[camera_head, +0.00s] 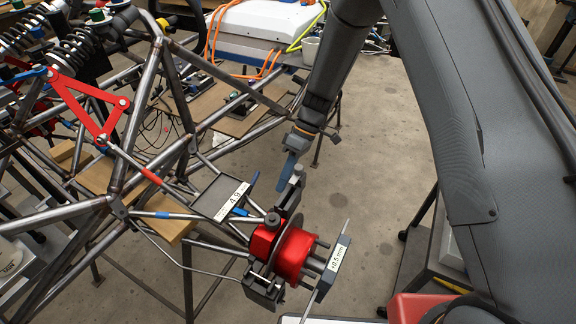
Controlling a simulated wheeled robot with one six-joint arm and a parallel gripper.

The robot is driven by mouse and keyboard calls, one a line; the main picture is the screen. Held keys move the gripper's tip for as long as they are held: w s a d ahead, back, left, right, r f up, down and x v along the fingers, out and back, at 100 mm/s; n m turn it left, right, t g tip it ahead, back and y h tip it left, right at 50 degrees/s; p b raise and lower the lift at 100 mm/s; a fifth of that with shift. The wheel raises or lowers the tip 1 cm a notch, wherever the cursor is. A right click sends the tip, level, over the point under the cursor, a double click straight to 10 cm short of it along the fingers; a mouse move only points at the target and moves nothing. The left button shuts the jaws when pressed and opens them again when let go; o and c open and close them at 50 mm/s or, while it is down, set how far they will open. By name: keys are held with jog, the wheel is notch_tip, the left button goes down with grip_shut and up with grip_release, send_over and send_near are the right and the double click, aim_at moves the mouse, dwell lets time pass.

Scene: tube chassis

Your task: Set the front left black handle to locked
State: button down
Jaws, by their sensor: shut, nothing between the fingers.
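My gripper (284,182) reaches down from the upper right, its blue-grey fingers shut together. Its tips are just above and left of a black block (292,196) at the upper edge of the wheel hub; whether they touch it I cannot tell. A second black block (262,292) sits at the hub's lower left. The red hub (292,254) carries a thin disc and several dark studs. A small dark knob (272,221) stands on its top left. I cannot tell which black part is the front left handle, nor its setting.
The steel tube chassis (150,85) fills the left, with a red suspension arm (88,108). A plate labelled 4.9 (222,195) lies left of the hub. A plate marked 0.5 mm (336,262) stands at its right. Concrete floor (375,130) is open behind.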

jog(key=p+x, duration=0.2)
jog(key=x, duration=0.4)
jog(key=shift+f, duration=0.25)
jog(key=shift+s+a, duration=0.1)
